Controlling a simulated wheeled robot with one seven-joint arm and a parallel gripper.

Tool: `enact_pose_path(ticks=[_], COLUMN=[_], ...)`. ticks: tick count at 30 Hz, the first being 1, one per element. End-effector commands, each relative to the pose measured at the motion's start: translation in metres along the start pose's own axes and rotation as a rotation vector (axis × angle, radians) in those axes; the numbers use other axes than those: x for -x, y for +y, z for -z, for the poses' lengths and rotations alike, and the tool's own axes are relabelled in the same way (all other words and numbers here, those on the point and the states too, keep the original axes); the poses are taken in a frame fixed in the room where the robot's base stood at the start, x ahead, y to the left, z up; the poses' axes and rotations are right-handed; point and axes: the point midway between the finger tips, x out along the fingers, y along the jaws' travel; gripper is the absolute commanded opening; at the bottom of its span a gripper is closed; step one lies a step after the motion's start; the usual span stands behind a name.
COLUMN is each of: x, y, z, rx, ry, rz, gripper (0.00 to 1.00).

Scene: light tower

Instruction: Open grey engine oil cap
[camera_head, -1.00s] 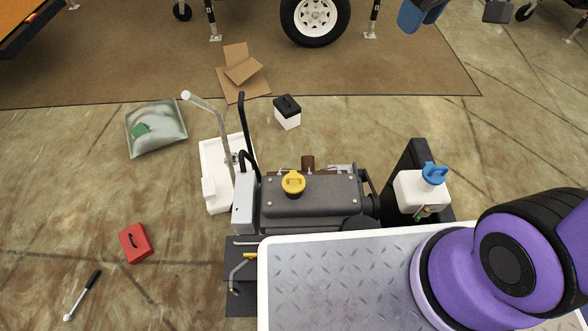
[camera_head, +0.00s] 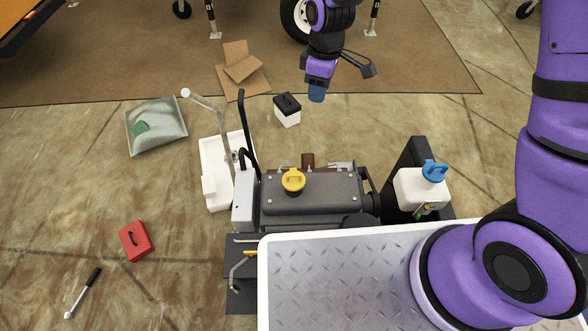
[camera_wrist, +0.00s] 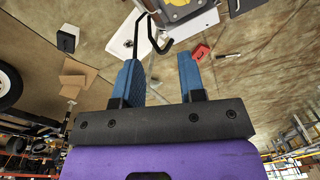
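A grey engine (camera_head: 325,203) stands left of centre in the head view. A yellow cap (camera_head: 293,180) sits on its top, near the left end; I see no grey cap. The engine (camera_wrist: 188,12) is partly cut off at the top of the wrist view, with a bit of yellow at the edge. My gripper (camera_head: 317,94) is beyond the engine, above the floor and apart from the cap. In the wrist view my gripper (camera_wrist: 160,60) has its two blue fingers apart with nothing between them.
A white jug with a blue cap (camera_head: 434,173) stands right of the engine. A bent black handle (camera_head: 246,135) rises at its left. A white tray (camera_head: 216,165), black-and-white box (camera_head: 287,111) and cardboard (camera_head: 240,72) lie around. A diamond-plate surface (camera_head: 340,285) is in front.

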Motion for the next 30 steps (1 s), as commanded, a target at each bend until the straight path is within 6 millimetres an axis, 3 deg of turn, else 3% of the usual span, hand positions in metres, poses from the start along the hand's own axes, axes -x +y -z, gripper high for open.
enact_pose_path(ticks=[1, 9, 15, 26, 30], x=[-0.017, -0.096, -0.145, -0.176, -0.196], y=[-0.002, -0.02, -0.034, -0.043, -0.046], z=[0.006, 0.029, 0.038, 0.04, 0.037], rx=[0.03, 0.191, 0.285, 0.33, 0.33], ry=[-0.01, -0.048, -0.066, -0.073, -0.075], rz=[0.015, 0.082, 0.121, 0.139, 0.14], gripper=[0.37, 0.37, 0.37, 0.37, 0.37])
